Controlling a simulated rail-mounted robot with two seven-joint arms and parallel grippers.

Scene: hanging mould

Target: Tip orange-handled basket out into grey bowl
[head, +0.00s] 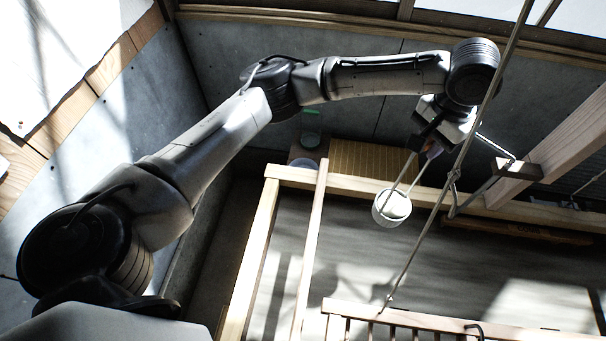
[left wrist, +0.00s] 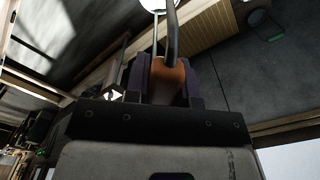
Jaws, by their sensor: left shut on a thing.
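The basket (head: 391,209) is a small pale round container hanging below my left gripper (head: 428,148) in the head view. Two thin bars run from it up to the gripper. Its inside looks pale, and I cannot make out the contents. In the left wrist view the fingers (left wrist: 168,85) are shut on the orange handle (left wrist: 167,75), and only a sliver of the basket shows at the top edge. A greyish round thing (head: 307,164) stands behind the wooden rail; I cannot tell whether it is the grey bowl. My right gripper is not in view.
A wooden frame rail (head: 340,181) runs behind the basket. A rope (head: 455,165) crosses close to the right of my left gripper. A ribbed wooden panel (head: 368,163) lies behind the rail. A slatted wooden rack (head: 430,322) is at the front. The dark surface between is mostly clear.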

